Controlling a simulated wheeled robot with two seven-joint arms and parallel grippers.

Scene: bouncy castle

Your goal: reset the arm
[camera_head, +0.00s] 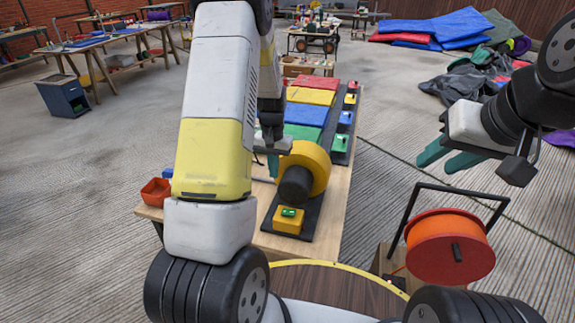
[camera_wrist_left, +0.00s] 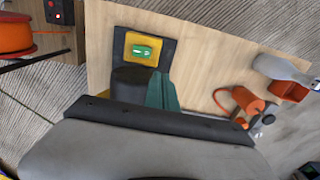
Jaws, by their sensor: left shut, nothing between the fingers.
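My left gripper (camera_head: 272,165) hangs over the wooden table, beside a yellow round machine (camera_head: 312,165) with a dark cylindrical nozzle. Its teal fingers are together and hold nothing. They also show in the left wrist view (camera_wrist_left: 161,93), close to the dark nozzle (camera_wrist_left: 130,80); I cannot tell whether they touch it. My left arm's upper links hide part of the table in the head view. My right gripper (camera_head: 434,164) is raised at the right, clear of the table. Its two teal fingers are apart with nothing between them.
A yellow switch box (camera_head: 288,219) with a green button sits on the table (camera_head: 340,207) in front of the machine. Coloured panels (camera_head: 308,113) lie behind it. An orange bin (camera_head: 155,191) is at the left edge. An orange reel (camera_head: 430,250) stands below my right gripper.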

